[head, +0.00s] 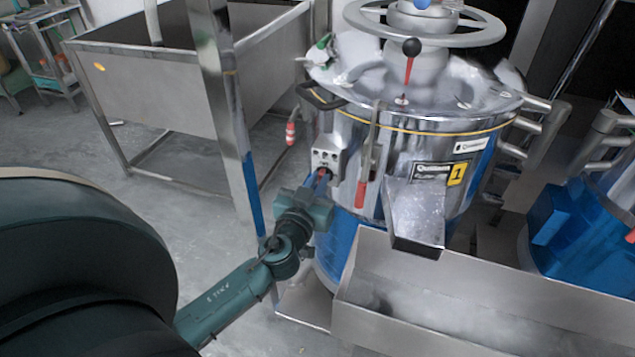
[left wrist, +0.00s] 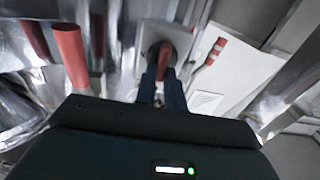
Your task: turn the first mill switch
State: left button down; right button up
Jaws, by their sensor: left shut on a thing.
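The first mill (head: 400,150) is a round steel machine with a yellow label "1" and a blue lower body. Its switch box (head: 327,158) is a small steel box on the left of the drum. My left gripper (head: 321,178) is at the lower part of this box. In the left wrist view, my left gripper (left wrist: 162,78) is shut on the red switch (left wrist: 165,56), which stands out from a grey plate. The gripper partly hides the switch in the head view. My right gripper is not in view.
A red-handled lever (head: 362,190) hangs right of the switch box; its red handle also shows in the left wrist view (left wrist: 70,55). A steel chute (head: 415,215) and trough (head: 470,290) are in front. A steel post (head: 235,130) stands close on the left.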

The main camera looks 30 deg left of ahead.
pick_arm(q)
jog(key=shift+m, duration=0.3)
jog(key=shift+w+d+f+m+b, duration=0.1)
jog(key=shift+d+f+m, duration=0.1)
jog(key=shift+m, duration=2.65)
jog(key=shift+s+d+f+m+b, duration=0.1)
jog(key=shift+d+f+m, duration=0.05)
jog(key=shift+m, duration=2.75)
jog(key=shift+w+d+f+m+b, duration=0.1)
jog(key=shift+d+f+m, duration=0.1)
jog(key=shift+m, duration=2.65)
jog(key=c, duration=1.5)
grip_release()
